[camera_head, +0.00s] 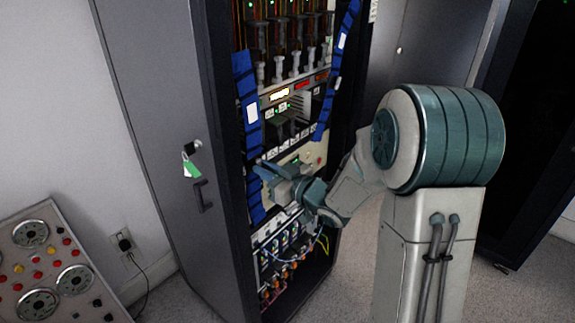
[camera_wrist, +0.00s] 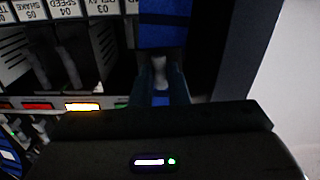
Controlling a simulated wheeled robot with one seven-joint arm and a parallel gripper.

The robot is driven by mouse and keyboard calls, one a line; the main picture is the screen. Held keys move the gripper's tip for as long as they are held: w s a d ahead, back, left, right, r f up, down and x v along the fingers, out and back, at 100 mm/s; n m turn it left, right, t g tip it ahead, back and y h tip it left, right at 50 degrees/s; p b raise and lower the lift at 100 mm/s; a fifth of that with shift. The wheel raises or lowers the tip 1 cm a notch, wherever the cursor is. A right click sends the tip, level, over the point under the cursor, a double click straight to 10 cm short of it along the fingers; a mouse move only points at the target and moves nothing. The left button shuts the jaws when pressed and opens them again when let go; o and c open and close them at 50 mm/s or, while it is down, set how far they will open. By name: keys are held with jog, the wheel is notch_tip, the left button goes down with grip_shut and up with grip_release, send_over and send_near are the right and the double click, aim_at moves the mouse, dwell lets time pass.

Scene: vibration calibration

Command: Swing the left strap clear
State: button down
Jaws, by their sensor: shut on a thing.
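The left strap (camera_head: 245,84) is a blue band with a white label. It hangs down the left edge of the open rack in the head view, over the front of the panels. My gripper (camera_head: 264,178) is at the strap's lower part, and its fingers hide some of the band there. In the wrist view the blue strap (camera_wrist: 165,32) runs down to my gripper (camera_wrist: 161,82), whose fingers are shut on it. A small pale piece shows between the fingers. The strap's exact edge inside the grip is dark and hard to see.
A second blue strap (camera_head: 329,95) runs down the right side of the rack. The grey cabinet door (camera_head: 165,110) with a key and green tag (camera_head: 191,165) stands at left. Panel switches and cables (camera_head: 280,250) lie below my gripper. A control console (camera_head: 50,262) is at lower left.

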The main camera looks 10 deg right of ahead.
jog(key=shift+s+a+m, duration=0.4)
jog(key=shift+s+a, duration=0.25)
jog(key=shift+a, duration=0.05)
jog(key=c, duration=1.4)
grip_release()
jog(key=shift+d, duration=0.1)
jog(key=b+v, duration=0.1)
jog(key=v, duration=1.2)
jog(key=shift+s+d+b, duration=0.25)
jog(key=shift+b, duration=0.05)
jog(key=shift+c, duration=0.3)
